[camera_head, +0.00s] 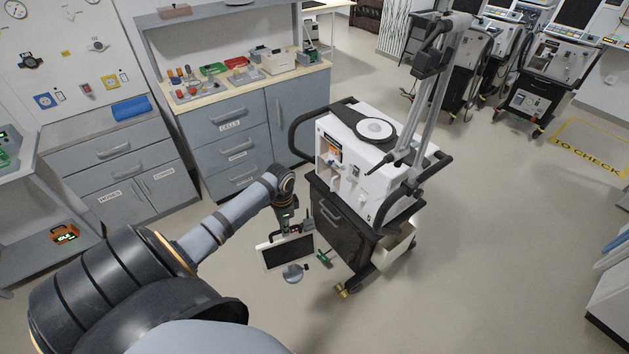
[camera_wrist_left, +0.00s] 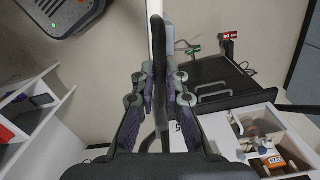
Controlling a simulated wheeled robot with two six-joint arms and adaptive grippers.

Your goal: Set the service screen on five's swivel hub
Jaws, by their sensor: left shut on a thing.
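My left gripper (camera_head: 290,224) is shut on the service screen (camera_head: 287,252), a dark panel with a pale frame. It hangs below the gripper, in front of the black cart and well below the ventilator's top. In the left wrist view the screen (camera_wrist_left: 157,40) is seen edge-on between the fingers of the gripper (camera_wrist_left: 160,90). The white ventilator (camera_head: 345,178) stands on its cart to the right. A round white disc with a black rim (camera_head: 374,129) lies on its top, apart from the screen; I cannot tell if it is the swivel hub. My right gripper is out of view.
Grey jointed poles (camera_head: 436,105) rise at the ventilator's right, and a black handle (camera_head: 303,130) loops out at its left. A cabinet (camera_head: 238,140) with trays stands behind. More ventilators (camera_head: 536,85) stand at the back right.

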